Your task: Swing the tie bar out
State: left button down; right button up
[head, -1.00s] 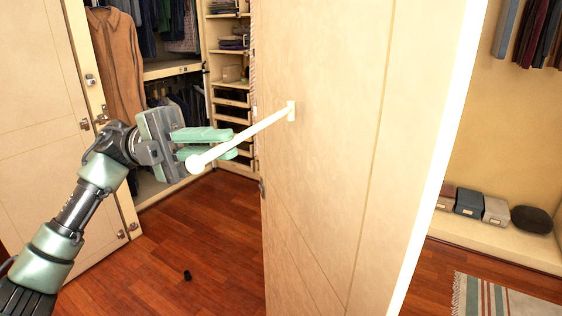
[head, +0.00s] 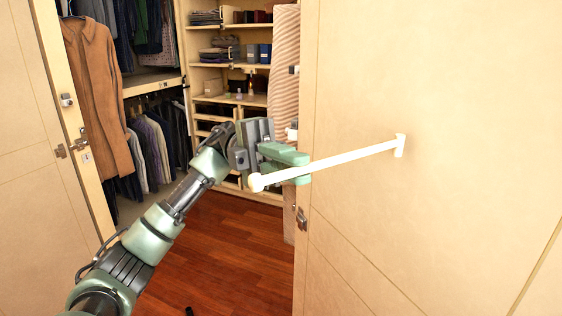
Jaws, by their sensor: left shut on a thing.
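The tie bar (head: 345,157) is a white rod mounted at its right end on a light wooden door panel (head: 430,220). It reaches out to the left, with a round knob (head: 256,182) at its free end. My left gripper (head: 285,165) has its green fingers around the rod just inboard of the knob and is shut on it. Part of the rod there is hidden by the fingers. My right gripper is not in view.
An open door (head: 25,150) stands at the left. Behind are hanging clothes, with a brown shirt (head: 98,90) nearest, and shelves (head: 225,62) with folded items.

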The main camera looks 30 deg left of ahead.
pick_arm(q)
jog(key=shift+w+a, duration=0.1)
jog(key=shift+w, duration=0.05)
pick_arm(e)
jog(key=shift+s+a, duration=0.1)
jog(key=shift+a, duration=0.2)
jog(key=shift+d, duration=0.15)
pick_arm(q)
jog(key=c, duration=1.5)
grip_release()
